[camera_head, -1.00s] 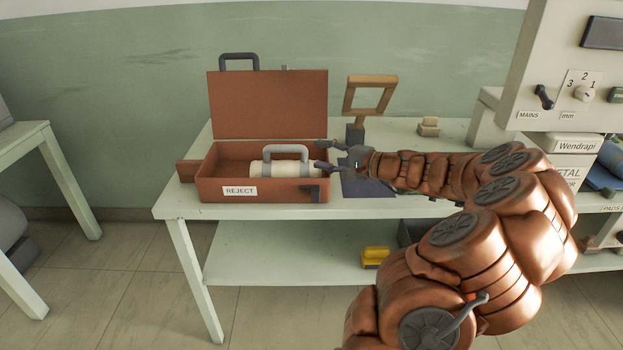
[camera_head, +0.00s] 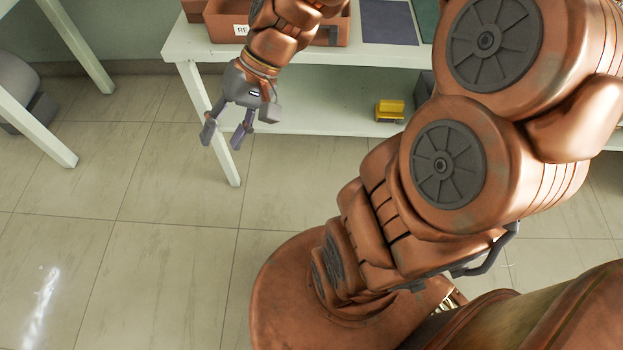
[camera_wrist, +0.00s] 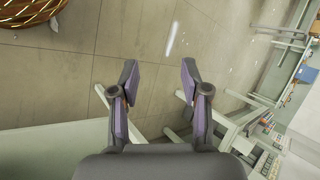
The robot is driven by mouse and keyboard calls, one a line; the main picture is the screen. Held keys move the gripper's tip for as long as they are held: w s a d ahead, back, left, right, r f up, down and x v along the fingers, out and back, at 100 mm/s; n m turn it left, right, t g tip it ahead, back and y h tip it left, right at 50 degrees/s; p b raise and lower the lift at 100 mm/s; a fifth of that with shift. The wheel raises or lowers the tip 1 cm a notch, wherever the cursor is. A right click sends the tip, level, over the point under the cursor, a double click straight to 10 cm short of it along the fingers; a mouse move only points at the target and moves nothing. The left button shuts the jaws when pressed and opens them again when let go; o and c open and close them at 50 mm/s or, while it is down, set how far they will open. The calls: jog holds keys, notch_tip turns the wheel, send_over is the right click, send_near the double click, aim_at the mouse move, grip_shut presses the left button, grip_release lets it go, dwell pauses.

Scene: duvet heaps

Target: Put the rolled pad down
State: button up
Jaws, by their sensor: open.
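My gripper (camera_head: 222,135) is open and empty, with its fingers pointing down in front of the table's left front corner. In the wrist view both fingertips (camera_wrist: 158,75) are spread apart with only floor between them. The rolled pad is not in view in either current view. The brown box with the partly covered label (camera_head: 222,22) stands on the table at the top edge of the head view. Only its lower front shows, and my arm covers part of it, so its inside is hidden.
The pale green table (camera_head: 190,46) has a lower shelf (camera_head: 330,117) with a yellow object (camera_head: 389,109) on it. A dark blue mat (camera_head: 388,22) lies right of the box. The tiled floor (camera_head: 110,200) in front and to the left is clear.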

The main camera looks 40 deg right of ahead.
jog(key=s+d+f+n+g+h, duration=0.1)
jog(key=s+d+f+h, duration=0.1)
jog(key=s, duration=0.6)
jog(key=s+d+f+n+g+h, duration=0.2)
jog(key=s+h, duration=0.3)
jog(key=s, duration=0.3)
jog(key=shift+s+d+h, duration=0.35)
jog(key=shift+d+h, duration=0.05)
jog(key=shift+d, duration=0.5)
jog(key=s+p+v, duration=0.3)
jog(key=p+v, duration=1)
jog(key=v, duration=0.1)
jog(key=shift+w+r+t+p, duration=0.35)
jog(key=shift+w+r+t, duration=0.05)
jog(key=shift+r, duration=0.1)
